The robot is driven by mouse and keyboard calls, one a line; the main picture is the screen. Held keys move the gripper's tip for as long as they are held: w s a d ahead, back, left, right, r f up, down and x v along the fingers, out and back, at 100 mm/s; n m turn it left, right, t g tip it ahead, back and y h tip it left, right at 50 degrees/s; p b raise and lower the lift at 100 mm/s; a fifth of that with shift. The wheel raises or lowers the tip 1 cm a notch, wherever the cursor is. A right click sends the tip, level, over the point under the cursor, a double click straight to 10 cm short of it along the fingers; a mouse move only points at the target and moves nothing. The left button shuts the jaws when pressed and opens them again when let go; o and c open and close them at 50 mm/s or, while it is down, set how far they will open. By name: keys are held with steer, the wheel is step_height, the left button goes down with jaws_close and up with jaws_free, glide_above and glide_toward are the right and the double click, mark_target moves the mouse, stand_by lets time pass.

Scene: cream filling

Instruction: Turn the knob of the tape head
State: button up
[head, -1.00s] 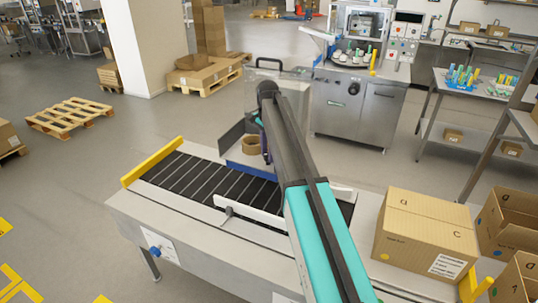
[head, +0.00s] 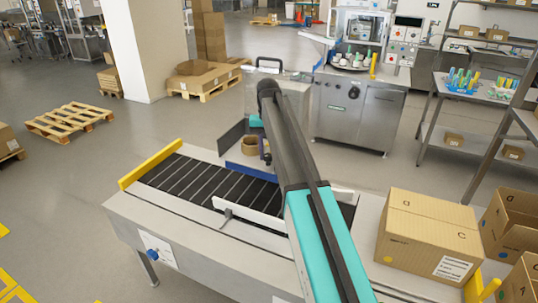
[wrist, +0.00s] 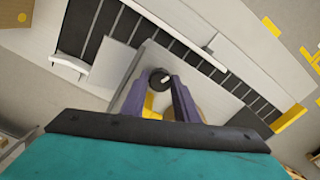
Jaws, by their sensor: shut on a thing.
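The tape head (head: 234,143) stands over the conveyor in the head view, with a brown tape roll (head: 249,143) and a blue lower edge. Its black round knob (wrist: 160,78) with a pale pointer mark shows in the wrist view. My gripper (wrist: 158,80) has its two purple fingers on either side of the knob and is shut on it. In the head view my arm hides most of the gripper and the knob.
The conveyor (head: 196,184) runs under the tape head, with a white side guide (head: 247,218) and a yellow end bar (head: 150,164).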

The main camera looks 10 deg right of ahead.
mark_target(268, 155)
steer(key=n, duration=0.4)
steer(key=shift+s+f+b, duration=0.1)
steer(key=shift+s+b, duration=0.05)
steer(key=shift+b, duration=0.15)
stand_by(0.4)
steer(key=o, duration=0.8)
steer(key=shift+r, duration=0.2)
steer(key=shift+r+p, duration=0.55)
steer(key=shift+r, duration=0.3)
steer(key=shift+r+p, duration=1.5)
steer(key=shift+r, duration=1.3)
